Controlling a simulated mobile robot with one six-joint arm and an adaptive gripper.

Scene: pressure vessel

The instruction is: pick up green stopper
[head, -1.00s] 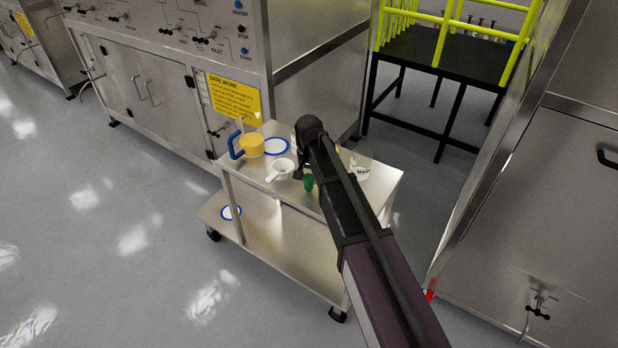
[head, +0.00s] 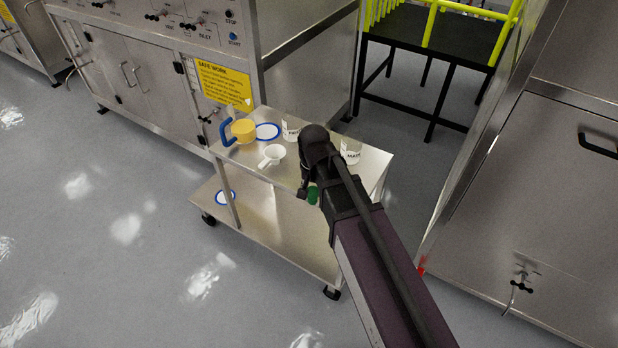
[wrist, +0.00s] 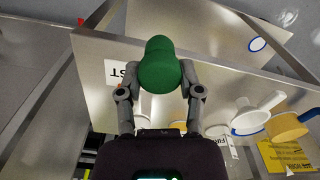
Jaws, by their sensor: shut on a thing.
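The green stopper (wrist: 160,66) is between the two fingers of my gripper (wrist: 160,80) in the wrist view, and the fingers are shut on it. In the head view the green stopper (head: 313,195) shows just below my gripper (head: 308,190), near the front edge of the trolley top. My arm hides part of the gripper and of the trolley top there.
Another blue-rimmed disc (head: 225,197) lies on the lower shelf. Steel cabinets stand behind and right.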

